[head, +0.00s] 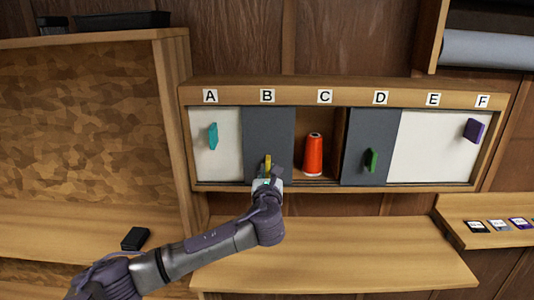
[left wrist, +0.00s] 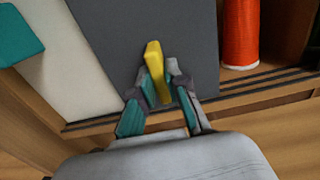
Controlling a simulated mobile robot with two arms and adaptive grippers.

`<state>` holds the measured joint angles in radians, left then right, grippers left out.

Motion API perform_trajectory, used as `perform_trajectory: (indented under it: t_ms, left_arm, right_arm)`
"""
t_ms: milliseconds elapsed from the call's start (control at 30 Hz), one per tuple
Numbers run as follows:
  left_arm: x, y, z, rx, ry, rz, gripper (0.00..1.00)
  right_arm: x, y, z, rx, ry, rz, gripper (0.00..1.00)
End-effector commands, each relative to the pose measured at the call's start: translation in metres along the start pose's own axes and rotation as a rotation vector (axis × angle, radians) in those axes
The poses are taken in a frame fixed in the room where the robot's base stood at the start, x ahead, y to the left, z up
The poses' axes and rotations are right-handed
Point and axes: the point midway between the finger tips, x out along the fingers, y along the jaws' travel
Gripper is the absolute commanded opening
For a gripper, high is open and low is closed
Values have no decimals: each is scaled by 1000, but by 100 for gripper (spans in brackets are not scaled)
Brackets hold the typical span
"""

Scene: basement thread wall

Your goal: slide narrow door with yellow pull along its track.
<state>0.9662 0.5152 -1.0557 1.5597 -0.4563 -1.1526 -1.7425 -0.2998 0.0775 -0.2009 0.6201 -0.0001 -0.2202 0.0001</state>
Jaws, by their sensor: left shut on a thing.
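The narrow grey door (head: 268,135) with the yellow pull (head: 267,163) stands under label B in the wall cabinet. My left gripper (head: 267,172) is shut on the yellow pull. In the left wrist view, the fingers of the gripper (left wrist: 165,92) close around the yellow pull (left wrist: 154,62), which sticks up between them, in front of the grey door (left wrist: 150,30). The dark track grooves (left wrist: 265,85) run along the cabinet's bottom edge. My right gripper is not in view.
A white door with a teal pull (head: 213,136) is left of the grey door. An orange-red thread cone (head: 313,155) stands in the open bay under C. Another grey door has a green pull (head: 371,160); a white door has a purple pull (head: 473,130). A wooden shelf (head: 340,255) lies below.

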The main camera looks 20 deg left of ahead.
Motion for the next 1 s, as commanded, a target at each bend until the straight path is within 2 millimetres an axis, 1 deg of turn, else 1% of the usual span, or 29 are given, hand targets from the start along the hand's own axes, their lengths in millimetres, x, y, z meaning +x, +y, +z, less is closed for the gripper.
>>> perform_trajectory:
  t_ms: [100,400,800,933,1000]
  left_arm:
    - [-1,-18,1,-2,0,-4,0]
    - [-1,-60,0,-2,0,-5,0]
    - [-1,-116,0,-1,0,-5,0]
    - [-1,-133,-1,-1,0,-4,0]
    - [-1,-138,-1,0,0,-3,0]
  right_arm:
    - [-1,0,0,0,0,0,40]
    - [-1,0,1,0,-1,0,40]
    - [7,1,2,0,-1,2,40]
    - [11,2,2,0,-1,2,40]
    - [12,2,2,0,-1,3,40]
